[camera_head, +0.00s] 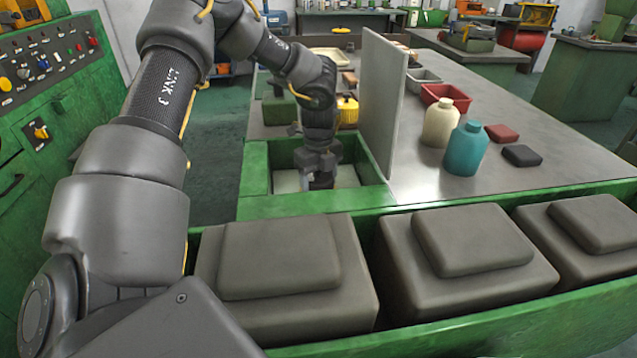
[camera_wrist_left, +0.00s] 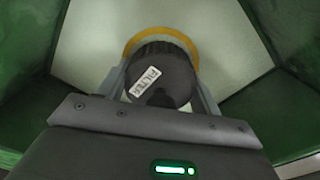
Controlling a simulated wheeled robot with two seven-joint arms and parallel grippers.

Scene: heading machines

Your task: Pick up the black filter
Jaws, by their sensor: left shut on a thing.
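The black filter (camera_wrist_left: 162,80) shows in the left wrist view as a dark round part with a white label reading "FILTER". A yellow ring (camera_wrist_left: 181,37) shows around its far side. My left gripper (camera_wrist_left: 162,88) is shut on the filter, one finger on each side of it. In the head view my left gripper (camera_head: 318,168) reaches down into a green-walled recess (camera_head: 257,166) with a pale floor; the filter is mostly hidden there by the gripper. I cannot tell whether the filter touches the floor. My right gripper is not in view.
A grey upright panel (camera_head: 382,105) stands just right of the recess. Beyond it are a cream bottle (camera_head: 441,122), a teal bottle (camera_head: 466,149), a red bin (camera_head: 446,97) and small blocks. Large grey padded blocks (camera_head: 290,290) fill the green trough in front. A control panel (camera_head: 45,65) stands at left.

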